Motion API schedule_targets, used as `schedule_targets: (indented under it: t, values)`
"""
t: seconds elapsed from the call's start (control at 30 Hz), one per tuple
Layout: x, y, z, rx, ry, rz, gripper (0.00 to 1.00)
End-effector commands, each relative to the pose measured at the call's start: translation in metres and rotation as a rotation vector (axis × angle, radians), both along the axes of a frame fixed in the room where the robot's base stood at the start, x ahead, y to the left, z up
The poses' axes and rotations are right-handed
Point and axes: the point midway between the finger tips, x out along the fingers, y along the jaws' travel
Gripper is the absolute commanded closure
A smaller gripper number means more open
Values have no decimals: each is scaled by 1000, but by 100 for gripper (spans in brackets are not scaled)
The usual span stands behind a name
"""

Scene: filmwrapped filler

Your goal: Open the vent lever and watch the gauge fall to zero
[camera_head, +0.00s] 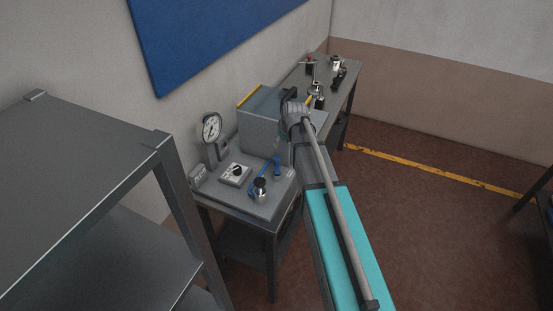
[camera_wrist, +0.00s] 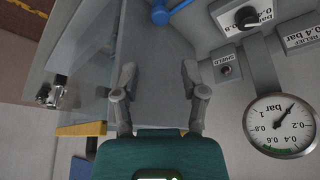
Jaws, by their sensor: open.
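The round white gauge (camera_head: 211,127) stands at the back left of the grey bench. It shows upside down in the wrist view (camera_wrist: 283,125), marked in bar; its needle slants to the upper right there, and I cannot read it exactly. A blue lever (camera_head: 264,169) lies on the bench top beside a round black-topped fitting; part of a blue handle (camera_wrist: 160,15) shows at the top of the wrist view. My gripper (camera_wrist: 160,85) is open, with nothing between its fingers, apart from gauge and lever. In the head view my arm mostly hides it.
A grey box (camera_head: 258,134) stands behind the lever. A black knob on a plate (camera_head: 236,173) sits between gauge and lever. A second bench (camera_head: 345,91) with small fittings is at the back. A grey shelf (camera_head: 80,165) stands at left. Floor at right is mostly clear.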

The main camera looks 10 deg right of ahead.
Motion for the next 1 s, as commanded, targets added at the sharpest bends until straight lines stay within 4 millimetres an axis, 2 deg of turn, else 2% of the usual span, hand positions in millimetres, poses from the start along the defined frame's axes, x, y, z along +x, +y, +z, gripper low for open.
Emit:
schedule_targets:
  t: [1.0]
  values:
    - [31, 9, -81, 0, 0, -1, 45]
